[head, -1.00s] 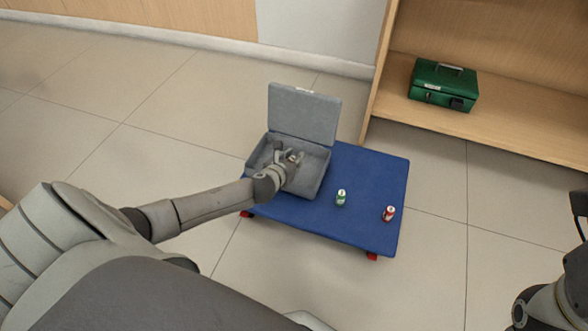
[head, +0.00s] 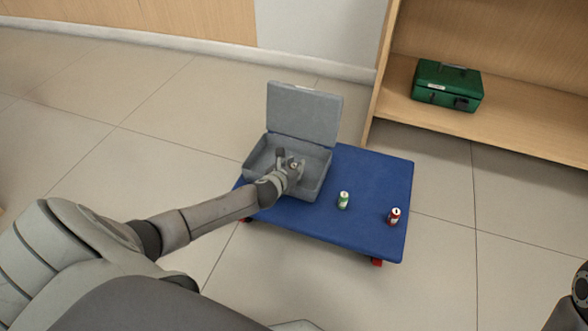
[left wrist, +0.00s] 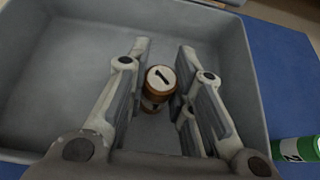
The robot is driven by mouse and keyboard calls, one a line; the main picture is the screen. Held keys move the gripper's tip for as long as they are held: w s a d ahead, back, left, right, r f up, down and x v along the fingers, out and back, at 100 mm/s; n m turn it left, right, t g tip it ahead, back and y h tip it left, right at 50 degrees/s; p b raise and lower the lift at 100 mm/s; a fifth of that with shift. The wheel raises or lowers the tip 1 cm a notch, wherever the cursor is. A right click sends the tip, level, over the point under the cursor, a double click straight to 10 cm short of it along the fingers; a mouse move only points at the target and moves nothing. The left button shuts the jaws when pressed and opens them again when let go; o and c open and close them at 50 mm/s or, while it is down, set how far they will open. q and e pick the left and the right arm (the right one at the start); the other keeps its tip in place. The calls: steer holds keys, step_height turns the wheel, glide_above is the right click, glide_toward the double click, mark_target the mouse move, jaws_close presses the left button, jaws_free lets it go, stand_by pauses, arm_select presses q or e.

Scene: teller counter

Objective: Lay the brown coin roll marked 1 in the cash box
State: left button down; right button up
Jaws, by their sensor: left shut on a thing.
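The brown coin roll marked 1 (left wrist: 161,80) stands roughly upright between the fingers of my left gripper (left wrist: 160,85), its white top facing the camera. My left gripper (head: 293,163) is shut on it, inside the open grey cash box (head: 318,188). The grey box walls also show around the fingers in the left wrist view (left wrist: 50,80). I cannot tell whether the roll touches the box floor. My right gripper is not in view; only part of my right arm shows at the lower right edge.
The cash box stands on a blue platform (head: 375,180) with red wheels, its lid raised at the back. A green box (head: 446,86) sits on a wooden shelf (head: 500,125).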

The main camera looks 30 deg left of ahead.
arm_select(q)
steer(key=shift+f, duration=0.1)
steer(key=c, duration=1.3)
jaws_free()
steer(key=shift+o, duration=0.2)
